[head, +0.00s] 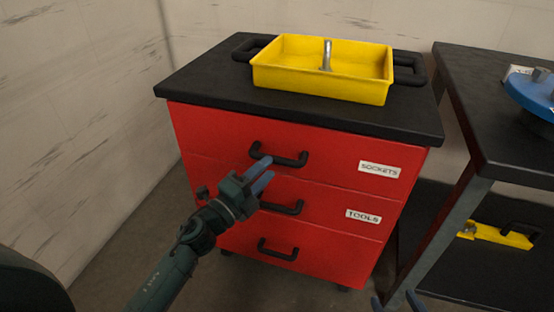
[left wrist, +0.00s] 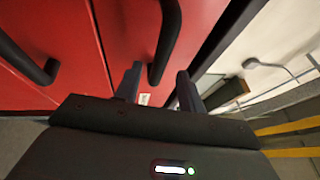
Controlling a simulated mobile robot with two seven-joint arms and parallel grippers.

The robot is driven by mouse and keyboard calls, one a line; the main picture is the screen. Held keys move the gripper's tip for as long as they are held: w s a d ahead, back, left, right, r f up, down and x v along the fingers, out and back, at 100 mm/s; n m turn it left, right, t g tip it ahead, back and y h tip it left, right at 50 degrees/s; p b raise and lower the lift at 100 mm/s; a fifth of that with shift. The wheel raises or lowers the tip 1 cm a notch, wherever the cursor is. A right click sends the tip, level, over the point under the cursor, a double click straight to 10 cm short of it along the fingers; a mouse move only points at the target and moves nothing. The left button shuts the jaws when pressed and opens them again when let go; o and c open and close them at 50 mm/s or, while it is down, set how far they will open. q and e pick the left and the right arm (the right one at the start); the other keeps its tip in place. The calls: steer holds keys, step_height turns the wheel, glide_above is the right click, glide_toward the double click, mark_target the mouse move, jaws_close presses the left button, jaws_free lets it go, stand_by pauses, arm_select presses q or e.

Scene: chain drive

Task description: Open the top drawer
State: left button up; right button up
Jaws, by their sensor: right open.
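The red cabinet (head: 320,140) has a top drawer labelled SOCKETS with a black bar handle (head: 285,160); the drawer front looks flush with those below. My left gripper (head: 263,172) is at the left end of this handle. In the left wrist view its two fingers are apart, and the end of a handle (left wrist: 165,40) shows between them without clear contact on both sides. My right gripper (head: 398,301) shows only its separated fingertips at the bottom edge, away from the cabinet.
A yellow tray (head: 320,85) with black handles sits on the cabinet's black top. Below are the TOOLS drawer (head: 325,210) and a bottom drawer. A dark bench (head: 480,110) with a blue round part (head: 533,95) stands to the right; a wall is at left.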

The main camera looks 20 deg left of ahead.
mark_target(277, 157)
arm_select(q)
steer(key=shift+x, duration=2.35)
jaws_close()
